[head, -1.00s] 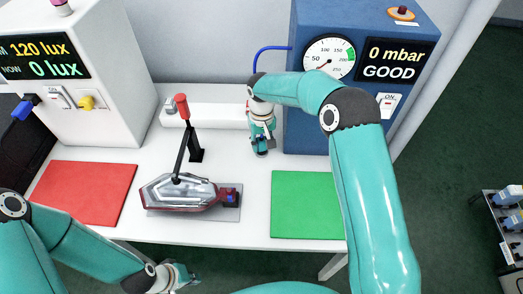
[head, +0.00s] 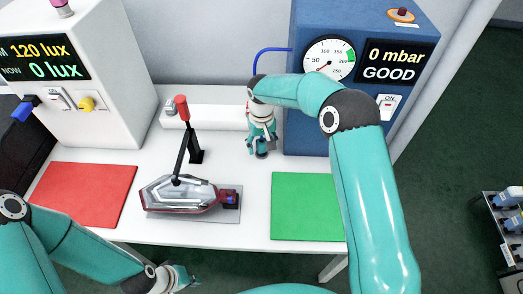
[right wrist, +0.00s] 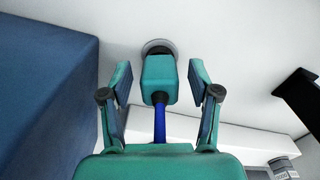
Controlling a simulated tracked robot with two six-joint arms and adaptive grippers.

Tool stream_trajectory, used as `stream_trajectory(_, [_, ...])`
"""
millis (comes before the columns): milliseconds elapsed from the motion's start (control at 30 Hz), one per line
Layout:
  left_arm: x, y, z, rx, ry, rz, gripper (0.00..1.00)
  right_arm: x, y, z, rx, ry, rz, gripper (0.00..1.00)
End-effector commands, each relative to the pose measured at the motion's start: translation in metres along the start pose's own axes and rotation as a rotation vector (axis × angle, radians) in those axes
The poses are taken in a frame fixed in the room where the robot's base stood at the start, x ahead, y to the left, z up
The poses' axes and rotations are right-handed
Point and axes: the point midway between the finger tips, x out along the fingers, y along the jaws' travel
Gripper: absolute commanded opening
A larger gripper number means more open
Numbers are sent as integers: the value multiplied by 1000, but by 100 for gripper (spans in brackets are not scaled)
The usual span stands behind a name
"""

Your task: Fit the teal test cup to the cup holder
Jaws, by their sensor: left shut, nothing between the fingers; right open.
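The teal test cup (right wrist: 158,80) shows in the right wrist view as a teal block with a blue hose running back from it. A grey round rim (right wrist: 158,46) shows at its far end; I cannot tell whether it is the cup's lip or the cup holder. My right gripper (right wrist: 159,75) is open, with one finger on each side of the cup and a gap at each. In the head view my right gripper (head: 261,150) points down at the back of the table, and the cup cannot be made out there. My left gripper (head: 185,277) is shut and empty before the table's front edge.
A tail lamp (head: 180,192) lies on a grey plate under a red-handled lever clamp (head: 181,145). A red mat (head: 85,195) is left, a green mat (head: 305,207) right. The blue gauge box (head: 310,120) stands close beside my right gripper, a white box (head: 110,100) at left.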

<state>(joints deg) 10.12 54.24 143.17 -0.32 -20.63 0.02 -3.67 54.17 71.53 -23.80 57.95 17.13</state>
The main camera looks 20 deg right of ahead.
Motion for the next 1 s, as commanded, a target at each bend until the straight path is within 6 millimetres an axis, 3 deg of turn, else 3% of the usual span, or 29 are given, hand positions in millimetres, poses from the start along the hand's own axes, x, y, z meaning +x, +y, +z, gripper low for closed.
stream_trajectory(267, [-1, 0, 0, 0, 0, 0, 0, -11, 0, -1, 0, 3, 0, 62])
stream_trajectory(700, [0, 0, 0, 0, 0, 0, 0, -92, 0, -1, 0, 3, -1, 62])
stream_trajectory(1000, [0, 0, 0, 0, 0, 0, 0, -118, 0, -1, -1, -1, 0, 62])
